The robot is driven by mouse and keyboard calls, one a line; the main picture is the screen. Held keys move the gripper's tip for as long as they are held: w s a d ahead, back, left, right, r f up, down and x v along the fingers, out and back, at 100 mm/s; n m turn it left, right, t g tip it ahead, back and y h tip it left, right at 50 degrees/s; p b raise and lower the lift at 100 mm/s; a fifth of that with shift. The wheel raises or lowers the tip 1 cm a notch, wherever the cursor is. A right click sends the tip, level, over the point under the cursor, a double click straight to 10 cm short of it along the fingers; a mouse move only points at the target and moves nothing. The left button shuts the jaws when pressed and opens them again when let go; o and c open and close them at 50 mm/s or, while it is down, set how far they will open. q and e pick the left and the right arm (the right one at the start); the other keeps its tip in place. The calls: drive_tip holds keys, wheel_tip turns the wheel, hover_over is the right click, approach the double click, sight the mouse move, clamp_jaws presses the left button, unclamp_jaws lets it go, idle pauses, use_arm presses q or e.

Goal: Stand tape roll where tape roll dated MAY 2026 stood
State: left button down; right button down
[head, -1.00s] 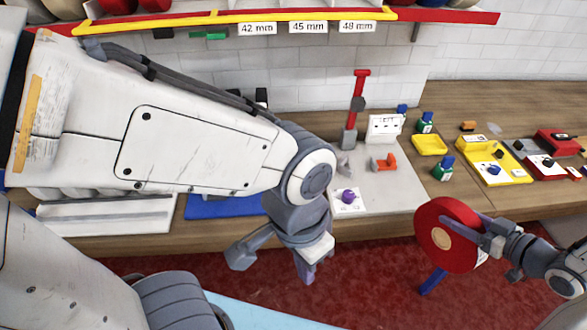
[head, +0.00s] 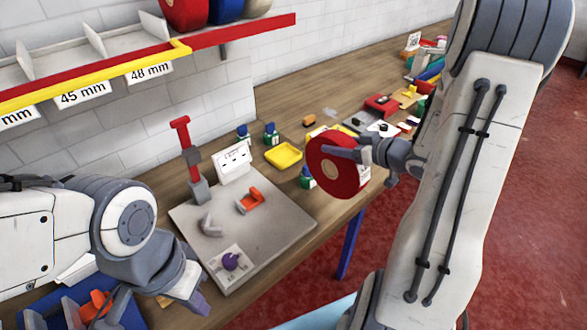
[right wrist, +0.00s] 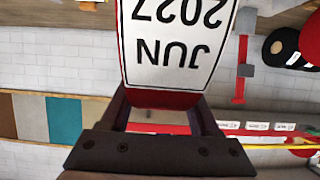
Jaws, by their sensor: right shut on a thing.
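My right gripper (head: 372,155) is shut on a red tape roll (head: 325,172) and holds it in the air over the front edge of the bench. In the right wrist view its white label (right wrist: 176,45) reads JUN 2027, upside down. My left gripper (head: 160,303) is low at the bottom left, open, with no object seen between its fingers. A shelf with a red and yellow front edge (head: 228,38) runs along the upper left. Its slots above 45 mm and 48 mm look empty where visible. Another red roll (head: 184,12) stands farther right on it. No MAY 2026 date is readable.
A grey board (head: 275,240) on the bench carries a red-topped post (head: 188,155), a white card (head: 233,160), an orange clamp (head: 250,200) and a purple knob (head: 231,261). A yellow tray (head: 283,155) and small green bottles stand behind it. Red floor lies right of the bench.

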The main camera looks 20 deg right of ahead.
drive_tip(key=w+a+f+p, duration=0.2)
drive_tip(key=w+a+f, duration=0.4)
drive_tip(key=f, duration=0.3)
drive_tip(key=shift+a+f, duration=0.1)
drive_tip(key=shift+f, duration=0.05)
drive_tip(key=shift+f, duration=0.15)
drive_tip(key=shift+c, duration=0.6)
unclamp_jaws()
